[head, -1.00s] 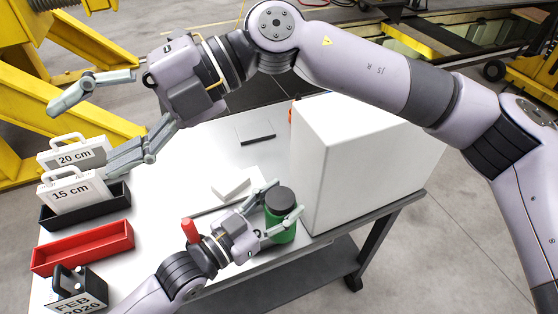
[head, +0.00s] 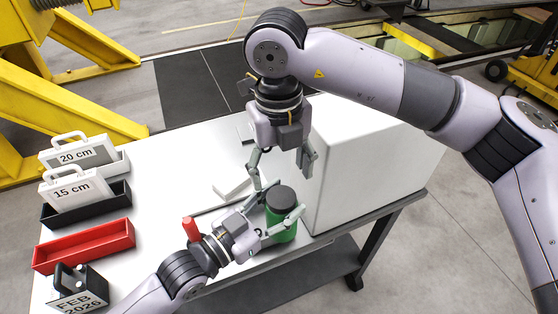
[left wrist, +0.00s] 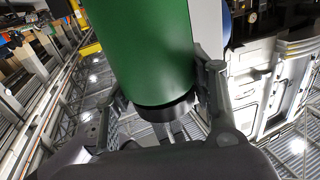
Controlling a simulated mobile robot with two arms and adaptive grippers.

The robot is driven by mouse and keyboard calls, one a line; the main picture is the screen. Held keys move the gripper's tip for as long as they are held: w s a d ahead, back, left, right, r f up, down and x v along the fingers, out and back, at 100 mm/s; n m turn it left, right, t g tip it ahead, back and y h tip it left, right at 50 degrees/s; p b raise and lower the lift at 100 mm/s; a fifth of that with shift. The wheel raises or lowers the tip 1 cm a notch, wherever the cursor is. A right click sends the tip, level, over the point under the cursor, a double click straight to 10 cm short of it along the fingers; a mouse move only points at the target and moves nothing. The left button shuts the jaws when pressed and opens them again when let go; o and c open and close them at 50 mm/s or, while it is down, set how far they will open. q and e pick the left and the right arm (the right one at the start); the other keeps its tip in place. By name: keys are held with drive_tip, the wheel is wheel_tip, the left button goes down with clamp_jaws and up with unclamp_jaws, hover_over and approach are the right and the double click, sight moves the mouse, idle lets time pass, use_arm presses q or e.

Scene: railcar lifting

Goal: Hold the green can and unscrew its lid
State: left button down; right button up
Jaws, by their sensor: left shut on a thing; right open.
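The green can (head: 281,228) stands upright near the table's front edge, with its dark grey lid (head: 281,197) on top. My left gripper (head: 272,214) is shut around the can from the left, with its fingers on either side. In the left wrist view, the green can (left wrist: 152,50) fills the middle between the fingers, with a dark end below. My right gripper (head: 280,179) is open and points down just above and behind the lid. One of its fingers is close to the lid's left side; I cannot tell whether it touches.
A large white box (head: 365,170) stands close to the right of the can. A small white block (head: 231,187) and a red-handled tool (head: 191,229) lie to the left. The red tray (head: 84,247), black tray (head: 88,210) and date block (head: 76,289) are at far left.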

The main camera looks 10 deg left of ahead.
sight(281, 196)
drive_tip(key=shift+f, duration=3.2)
drive_tip(key=shift+c, duration=0.5)
drive_tip(key=c, duration=1.1)
drive_tip(key=n, duration=0.3)
drive_tip(key=o, duration=1.2)
drive_tip(key=shift+o, duration=0.2)
drive_tip(key=shift+r, duration=0.1)
